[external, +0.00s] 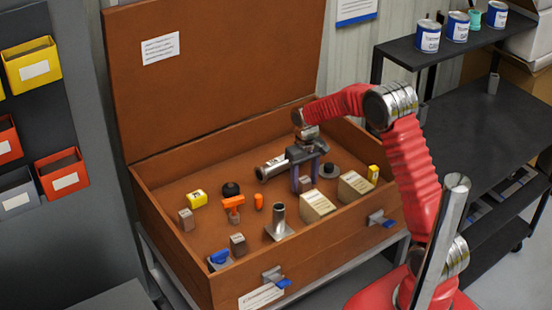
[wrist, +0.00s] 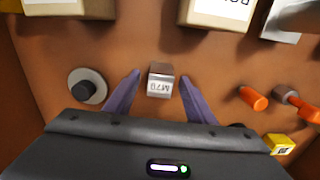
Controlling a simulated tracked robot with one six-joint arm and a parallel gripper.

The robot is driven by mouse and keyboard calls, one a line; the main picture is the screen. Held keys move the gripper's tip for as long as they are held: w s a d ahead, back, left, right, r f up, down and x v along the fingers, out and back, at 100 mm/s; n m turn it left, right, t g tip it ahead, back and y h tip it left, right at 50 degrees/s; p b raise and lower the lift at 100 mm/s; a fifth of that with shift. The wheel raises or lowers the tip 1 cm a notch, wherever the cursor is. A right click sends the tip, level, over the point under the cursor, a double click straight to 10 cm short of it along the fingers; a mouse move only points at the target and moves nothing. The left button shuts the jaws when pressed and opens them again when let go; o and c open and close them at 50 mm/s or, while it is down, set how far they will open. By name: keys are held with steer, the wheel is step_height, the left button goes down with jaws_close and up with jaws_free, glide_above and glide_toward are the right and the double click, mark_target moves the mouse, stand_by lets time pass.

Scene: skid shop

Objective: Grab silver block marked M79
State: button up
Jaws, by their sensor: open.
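A small silver-grey block (wrist: 160,82) sits on the brown case floor between my open fingers in the wrist view. Its label is upside down and starts with M7; the last character is too blurred to be sure of. Gaps show on both sides of it. My gripper (wrist: 160,77) is open with purple fingers pointing down around it. In the external view my gripper (external: 305,182) is low over the case, and the block (external: 305,184) shows partly between the fingers. Two other greyish blocks stand at the left (external: 186,219) and front left (external: 238,244).
The open brown case (external: 160,185) has raised walls and a lid behind. Two cream boxes (external: 317,206) (external: 354,187) stand close to the fingers. A round grey piece with a dark knob (wrist: 87,86) and orange parts (wrist: 253,98) lie to either side.

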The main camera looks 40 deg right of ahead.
steer(key=shift+f, duration=0.4)
steer(key=shift+c, duration=0.4)
jaws_close()
